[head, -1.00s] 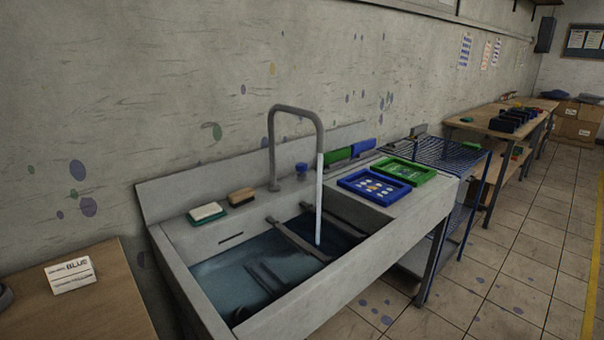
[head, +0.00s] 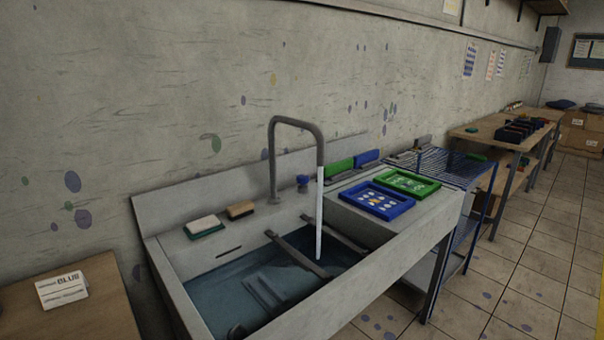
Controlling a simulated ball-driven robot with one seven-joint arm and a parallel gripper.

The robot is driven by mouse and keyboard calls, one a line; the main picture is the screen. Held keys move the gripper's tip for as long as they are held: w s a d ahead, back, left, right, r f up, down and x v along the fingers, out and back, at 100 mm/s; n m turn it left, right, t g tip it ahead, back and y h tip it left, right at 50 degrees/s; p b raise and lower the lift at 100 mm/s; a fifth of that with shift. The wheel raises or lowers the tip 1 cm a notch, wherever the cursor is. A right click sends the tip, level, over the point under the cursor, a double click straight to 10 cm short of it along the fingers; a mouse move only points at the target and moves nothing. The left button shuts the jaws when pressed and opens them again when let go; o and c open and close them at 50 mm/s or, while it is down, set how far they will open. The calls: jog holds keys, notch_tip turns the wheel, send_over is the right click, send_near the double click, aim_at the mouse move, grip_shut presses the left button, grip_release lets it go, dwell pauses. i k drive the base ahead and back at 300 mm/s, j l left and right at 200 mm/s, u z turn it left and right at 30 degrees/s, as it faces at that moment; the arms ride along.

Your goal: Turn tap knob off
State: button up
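The tap (head: 272,158) is a tall grey curved spout at the back of the sink. A white stream of water (head: 320,215) runs from its mouth into the basin. The small blue tap knob (head: 303,182) sits on the back ledge just right of the spout's base. The sink (head: 160,262) is grey, with bluish water (head: 215,290) and dark bars in its basin. My gripper is not in view.
A sponge on a green base (head: 203,226) and a brown brush (head: 241,209) lie left of the tap. Blue (head: 378,212) and green (head: 430,191) frames lie on the right ledge. A wooden table (head: 110,315) with a BLUE card stands left. Tiled floor is open at right.

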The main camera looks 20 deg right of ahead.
aim_at(302, 179)
jog(key=i+l, duration=0.15)
jog(key=l, duration=0.2)
jog(key=i+l+u, duration=0.1)
jog(key=l, duration=0.25)
jog(key=i+l+u, duration=0.1)
jog(key=l, duration=0.25)
jog(key=i+l, duration=0.2)
jog(key=l, duration=0.15)
jog(key=i+l+u, duration=0.1)
jog(key=l, duration=0.25)
jog(key=i+l, duration=0.1)
jog(key=l, duration=0.25)
jog(key=i+u, duration=0.05)
